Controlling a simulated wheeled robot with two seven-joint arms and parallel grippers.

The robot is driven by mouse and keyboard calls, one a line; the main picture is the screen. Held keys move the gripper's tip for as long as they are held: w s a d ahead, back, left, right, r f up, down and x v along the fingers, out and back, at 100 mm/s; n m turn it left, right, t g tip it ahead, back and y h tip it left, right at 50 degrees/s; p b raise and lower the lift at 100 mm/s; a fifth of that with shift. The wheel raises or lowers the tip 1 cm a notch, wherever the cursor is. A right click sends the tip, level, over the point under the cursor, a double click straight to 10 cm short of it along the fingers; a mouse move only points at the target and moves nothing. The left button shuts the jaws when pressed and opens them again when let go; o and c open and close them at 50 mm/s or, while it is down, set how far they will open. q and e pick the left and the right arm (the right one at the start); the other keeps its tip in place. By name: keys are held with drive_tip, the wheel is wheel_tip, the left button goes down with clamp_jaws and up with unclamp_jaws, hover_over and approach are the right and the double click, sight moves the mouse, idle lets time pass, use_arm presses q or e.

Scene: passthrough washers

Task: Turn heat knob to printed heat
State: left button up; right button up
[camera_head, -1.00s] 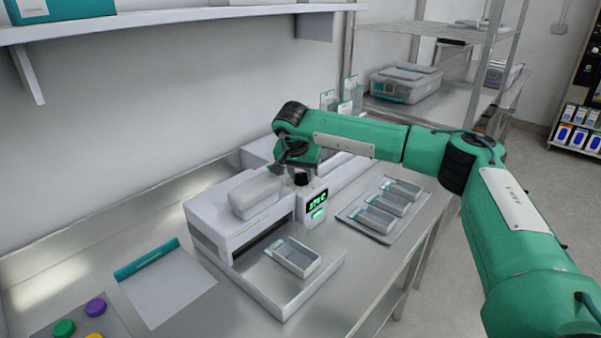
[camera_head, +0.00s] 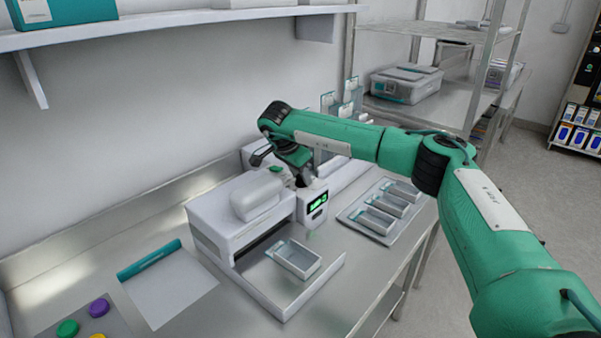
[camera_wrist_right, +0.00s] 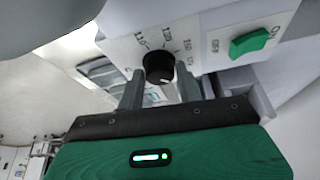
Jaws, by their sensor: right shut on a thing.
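The heat knob (camera_wrist_right: 159,66) is a round black dial with a pale pointer line. It sits on the white face of the sealing machine, with small numbers printed around it. My right gripper (camera_wrist_right: 160,84) has its two fingers on either side of the knob and is shut on it. In the head view, this gripper (camera_head: 305,178) is at the top of the machine's control box and hides the knob. The green digits on the display (camera_head: 318,203) are too small to read surely. My left gripper is not in view.
The white sealing machine (camera_head: 215,218) has a tray (camera_head: 299,259) in front. A paper sheet with a teal band (camera_head: 172,287) lies at left, its text unreadable. Coloured buttons (camera_head: 98,306) are at the front left. A rack of trays (camera_head: 352,222) is at right. A green switch (camera_wrist_right: 249,42) is beside the knob.

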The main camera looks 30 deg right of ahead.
drive_tip(key=shift+m, duration=0.4)
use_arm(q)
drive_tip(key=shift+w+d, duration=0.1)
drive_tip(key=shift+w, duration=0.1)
use_arm(e)
drive_tip(key=shift+m, duration=0.3)
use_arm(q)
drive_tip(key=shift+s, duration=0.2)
use_arm(e)
drive_tip(key=o, duration=1)
drive_tip(key=shift+a+r, duration=0.2)
drive_tip(key=shift+r, duration=0.3)
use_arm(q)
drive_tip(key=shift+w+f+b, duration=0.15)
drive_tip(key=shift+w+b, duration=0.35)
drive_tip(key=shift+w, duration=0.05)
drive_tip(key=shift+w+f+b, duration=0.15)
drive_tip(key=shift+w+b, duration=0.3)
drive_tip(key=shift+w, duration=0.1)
use_arm(e)
drive_tip(key=shift+w+v, duration=0.15)
drive_tip(key=shift+v, duration=3.05)
drive_tip(key=shift+w+v, duration=0.15)
drive_tip(key=shift+v, duration=3.05)
